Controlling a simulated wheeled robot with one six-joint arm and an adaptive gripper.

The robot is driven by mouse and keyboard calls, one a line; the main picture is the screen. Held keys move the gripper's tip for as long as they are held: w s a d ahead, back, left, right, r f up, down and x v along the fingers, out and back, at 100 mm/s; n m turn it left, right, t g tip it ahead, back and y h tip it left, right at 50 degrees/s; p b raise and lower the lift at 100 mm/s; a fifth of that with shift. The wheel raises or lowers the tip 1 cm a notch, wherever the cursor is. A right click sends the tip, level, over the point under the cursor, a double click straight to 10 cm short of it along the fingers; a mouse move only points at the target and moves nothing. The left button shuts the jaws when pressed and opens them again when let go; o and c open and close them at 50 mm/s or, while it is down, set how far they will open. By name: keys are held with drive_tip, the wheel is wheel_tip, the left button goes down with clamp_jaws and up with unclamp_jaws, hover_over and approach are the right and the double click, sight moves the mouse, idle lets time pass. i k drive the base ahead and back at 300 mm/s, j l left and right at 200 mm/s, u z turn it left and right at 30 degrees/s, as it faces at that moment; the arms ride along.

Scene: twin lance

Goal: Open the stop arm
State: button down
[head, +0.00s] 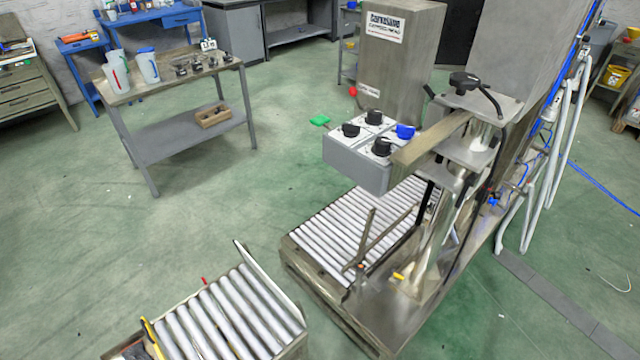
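A twin-lance filling machine (398,50) stands right of centre, with a roller conveyor (335,232) at its foot. A thin brown-grey bar (367,236) rises at the front of these rollers, and a longer dark bar runs back from its lower end across them. This looks like the stop arm, but I cannot tell for certain or tell its exact position. My gripper is not in view.
A grey control box (357,164) with black and blue knobs juts out above the rollers. A separate roller section (222,318) lies at the lower left, with a gap between. A workbench (185,137) with jugs stands at the back left. Green floor between is clear.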

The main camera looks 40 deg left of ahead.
sight(368, 225)
drive_tip(key=i+j+z, duration=0.1)
drive_tip(key=i, duration=0.3)
drive_tip(key=i+j, duration=0.25)
drive_tip(key=i, duration=0.15)
drive_tip(key=z, duration=0.05)
